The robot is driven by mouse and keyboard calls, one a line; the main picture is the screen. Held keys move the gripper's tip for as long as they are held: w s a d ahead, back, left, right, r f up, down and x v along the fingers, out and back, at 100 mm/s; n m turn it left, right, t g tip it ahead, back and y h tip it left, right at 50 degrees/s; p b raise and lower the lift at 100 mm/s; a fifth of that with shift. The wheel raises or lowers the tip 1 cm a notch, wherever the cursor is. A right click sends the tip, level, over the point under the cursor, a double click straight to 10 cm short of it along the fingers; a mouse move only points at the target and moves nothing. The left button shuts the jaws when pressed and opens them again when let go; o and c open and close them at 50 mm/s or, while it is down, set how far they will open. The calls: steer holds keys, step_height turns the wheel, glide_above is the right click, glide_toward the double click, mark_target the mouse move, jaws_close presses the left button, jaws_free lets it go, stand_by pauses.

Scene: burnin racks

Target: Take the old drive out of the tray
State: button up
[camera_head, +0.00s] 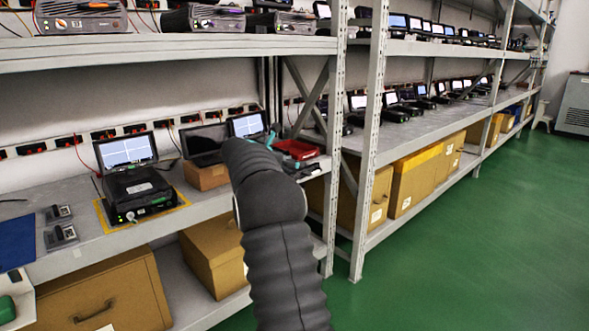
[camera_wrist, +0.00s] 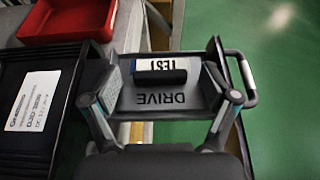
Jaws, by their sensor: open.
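In the wrist view, my gripper (camera_wrist: 165,90) is open, with its fingers on either side of a grey holder (camera_wrist: 162,100) marked "DRIVE" upside down. I cannot tell whether this block is part of the old drive, or whether the fingers touch anything. A black bin (camera_wrist: 45,70) with a white label lies to the left. In the head view my arm hides most of the gripper and what is below it.
A red tray (camera_head: 296,149) stands on the shelf beyond my arm; a red tray also shows in the wrist view (camera_wrist: 65,20). A black device with a lit screen (camera_head: 138,188) stands on the left shelf. The green floor (camera_head: 480,230) at right is clear.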

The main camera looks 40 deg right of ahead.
steer(key=c, duration=1.3)
steer(key=shift+r, duration=0.1)
steer(key=shift+r, duration=0.4)
steer(key=r, duration=0.2)
steer(key=r+p, duration=0.1)
steer(key=shift+s+d+r, duration=0.1)
steer(key=shift+s+r, duration=0.2)
steer(key=shift+s+d+r+p, duration=0.25)
steer(key=shift+s+r+p, duration=0.5)
steer(key=shift+s+r, duration=1)
steer(key=shift+s+d+r+p, duration=0.2)
steer(key=shift+s+r+p, duration=0.6)
steer(key=shift+s+r, duration=0.95)
steer(key=shift+s+d+r+p, duration=0.25)
steer(key=shift+s+r+p, duration=0.5)
steer(key=shift+s+r, duration=1)
steer(key=shift+s+f, duration=0.25)
